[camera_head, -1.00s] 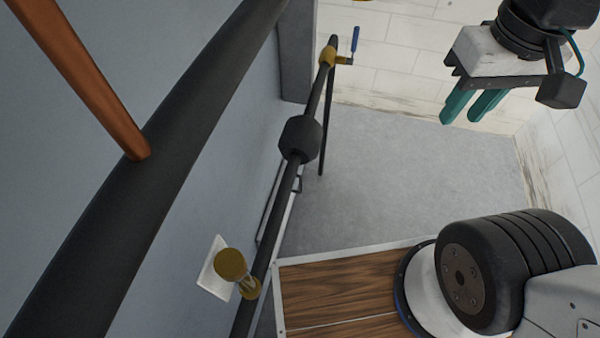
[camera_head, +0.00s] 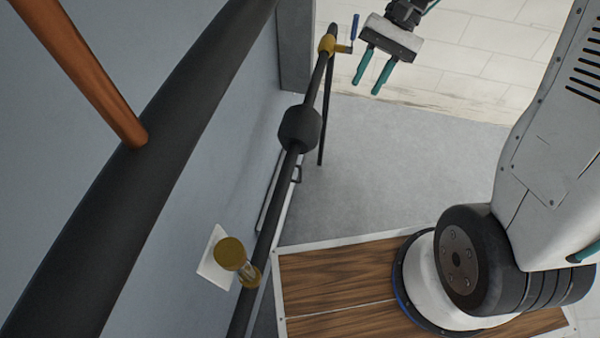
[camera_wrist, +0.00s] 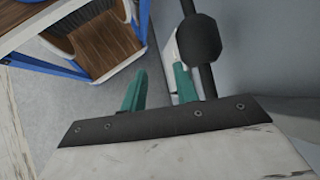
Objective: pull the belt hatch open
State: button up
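My gripper (camera_head: 367,74) is at the top of the head view, with its two teal fingers apart and nothing between them. It is to the right of the dark pipe (camera_head: 318,84) and near a brass valve with a blue lever (camera_head: 355,27). In the wrist view, my gripper (camera_wrist: 158,80) is also open, its right finger close to the pipe in the picture. I cannot make out a belt hatch for certain in either view.
A thick black pipe (camera_head: 150,190) and a copper pipe (camera_head: 85,75) cross the left. A dark coupling (camera_head: 299,129) sits on the thinner pipe, with a brass fitting (camera_head: 230,253) below. The grey floor (camera_head: 400,150) is clear.

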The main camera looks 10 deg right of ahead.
jog(key=w+a+f+m+y, duration=0.35)
jog(key=w+f, duration=0.55)
jog(key=f, duration=0.3)
jog(key=m+t+y, duration=0.8)
jog(key=m+t, duration=0.1)
jog(key=m, duration=0.4)
send_near(300, 173)
jog(key=w+a+f, duration=0.1)
jog(key=a, duration=0.2)
jog(key=x, duration=0.7)
jog(key=shift+w+d+r, duration=0.1)
jog(key=shift+c, duration=0.3)
grip_shut()
